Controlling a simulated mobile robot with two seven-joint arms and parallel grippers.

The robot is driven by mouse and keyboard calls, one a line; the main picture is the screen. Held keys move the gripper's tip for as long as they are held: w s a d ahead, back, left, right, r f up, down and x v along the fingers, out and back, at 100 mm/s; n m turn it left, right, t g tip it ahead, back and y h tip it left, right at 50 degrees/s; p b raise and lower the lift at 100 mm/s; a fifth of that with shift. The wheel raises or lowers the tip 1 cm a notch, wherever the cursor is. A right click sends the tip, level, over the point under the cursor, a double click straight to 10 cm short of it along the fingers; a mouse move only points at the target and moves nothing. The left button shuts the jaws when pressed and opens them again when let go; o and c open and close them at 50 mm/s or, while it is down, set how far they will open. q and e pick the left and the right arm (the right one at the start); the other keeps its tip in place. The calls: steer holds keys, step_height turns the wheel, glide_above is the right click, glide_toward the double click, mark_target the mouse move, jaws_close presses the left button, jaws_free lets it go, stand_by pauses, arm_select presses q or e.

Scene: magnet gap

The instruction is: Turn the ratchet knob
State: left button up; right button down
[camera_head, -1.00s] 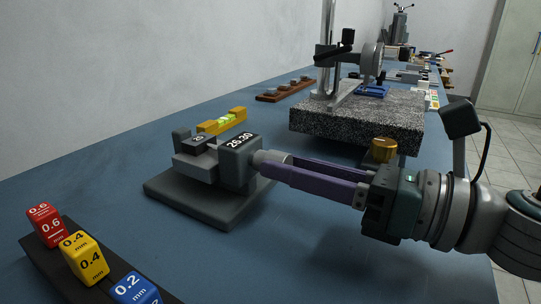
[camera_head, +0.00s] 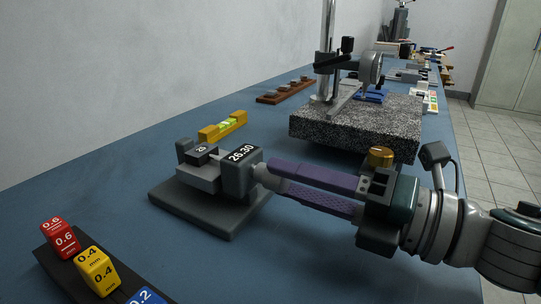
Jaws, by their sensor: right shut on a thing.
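The measuring device stands on a dark grey base (camera_head: 210,210). It has a grey block marked "25" (camera_head: 201,151) and a dark housing with a display (camera_head: 241,153) whose number ends in ".30". The ratchet knob (camera_head: 263,169) is a small light grey piece on the right side of that housing. My right gripper (camera_head: 266,174) reaches in from the right with long purple fingers. It is shut on the knob, and the fingertips hide much of it. My left gripper is not in view.
A dark rack with red (camera_head: 60,238), yellow (camera_head: 96,270) and blue blocks is at the front left. A yellow level (camera_head: 222,126) lies behind the device. A speckled granite plate (camera_head: 355,126) with a gauge stand is behind my right arm, beside a brass knob (camera_head: 379,157).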

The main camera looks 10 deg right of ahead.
steer(key=m+p, duration=0.1)
steer(key=m, duration=0.4)
steer(key=shift+m, duration=0.3)
steer(key=m+p, duration=0.1)
steer(key=m, duration=0.2)
steer(key=shift+m, duration=0.3)
steer(key=shift+m, duration=0.3)
steer(key=c, duration=0.5)
jaws_free()
